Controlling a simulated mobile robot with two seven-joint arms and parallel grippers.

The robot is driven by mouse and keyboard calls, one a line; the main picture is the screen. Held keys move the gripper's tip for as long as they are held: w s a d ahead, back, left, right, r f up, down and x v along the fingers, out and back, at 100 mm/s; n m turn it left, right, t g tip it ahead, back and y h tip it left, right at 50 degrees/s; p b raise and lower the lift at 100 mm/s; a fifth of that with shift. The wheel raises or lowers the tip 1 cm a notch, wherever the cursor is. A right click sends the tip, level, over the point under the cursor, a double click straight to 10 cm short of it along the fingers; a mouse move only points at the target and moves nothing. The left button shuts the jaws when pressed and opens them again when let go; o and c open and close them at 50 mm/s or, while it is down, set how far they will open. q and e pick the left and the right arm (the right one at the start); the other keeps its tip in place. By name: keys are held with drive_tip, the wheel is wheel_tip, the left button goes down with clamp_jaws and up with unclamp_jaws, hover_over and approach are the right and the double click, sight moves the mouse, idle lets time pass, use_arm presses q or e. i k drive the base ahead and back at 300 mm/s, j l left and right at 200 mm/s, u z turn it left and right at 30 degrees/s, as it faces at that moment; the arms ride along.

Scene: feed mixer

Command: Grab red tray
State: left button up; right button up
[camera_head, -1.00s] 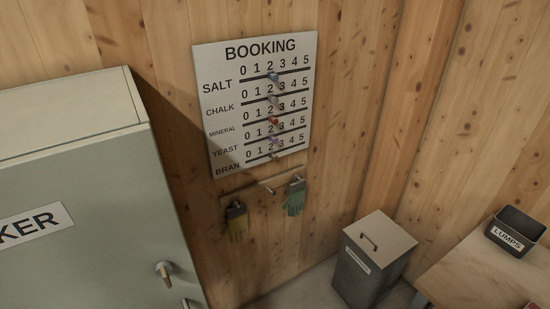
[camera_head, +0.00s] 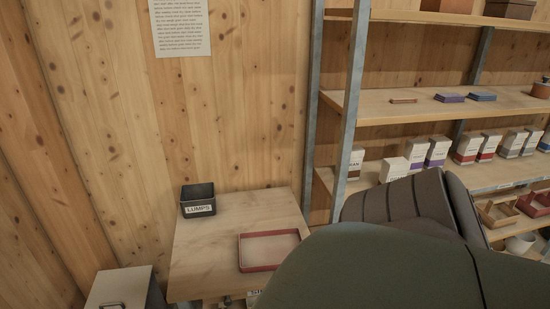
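The red tray (camera_head: 242,265) lies flat on a small wooden table, near its front right. It is shallow, with a red rim and a pale inside. A large dark green rounded shape, which I take to be part of my own arm, fills the lower right of the view and stands in front of the tray's right side. Neither of my grippers can be seen.
A black box labelled LUMPS (camera_head: 197,201) stands at the back left of the table (camera_head: 205,257). A lidded bin (camera_head: 122,290) is at the lower left. A shelf rack (camera_head: 347,110) with several boxes stands at the right. The table's middle is clear.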

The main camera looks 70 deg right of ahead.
sight(264, 251)
drive_tip(key=z, duration=2.1)
